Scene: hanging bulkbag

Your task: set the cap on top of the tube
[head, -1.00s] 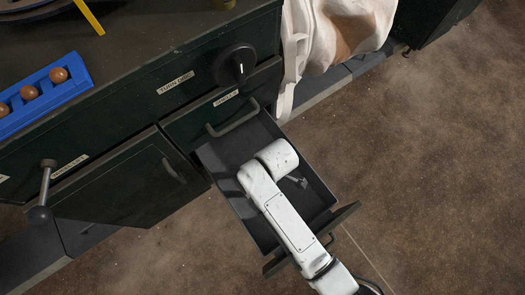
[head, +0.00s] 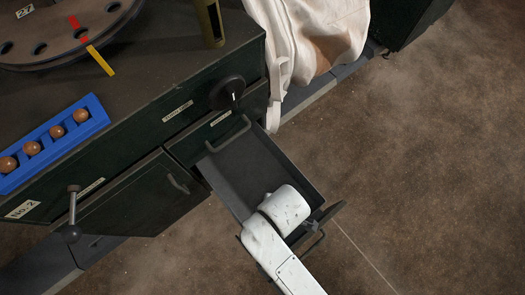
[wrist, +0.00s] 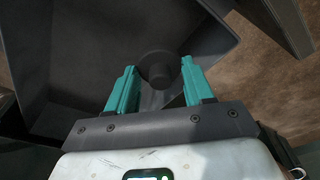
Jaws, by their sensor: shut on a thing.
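The cap (wrist: 158,66) looks like a dark grey round piece with a knob. It sits between the teal fingers of my gripper (wrist: 159,78) in the wrist view, and my gripper is shut on it. Behind it is the inside of the open drawer. In the head view my white arm hides the gripper and cap near the drawer's front end. An olive-green upright piece (head: 209,22), perhaps the tube, stands at the back edge of the cabinet top, cut off by the picture's top.
The open drawer (head: 240,178) juts from the dark cabinet, its bare floor showing. A black knob (head: 227,93) and a ball-ended lever (head: 73,212) stick out. A blue rack (head: 82,140) with brown balls and a round disc (head: 70,52) are on top. A white bag (head: 318,40) hangs beside.

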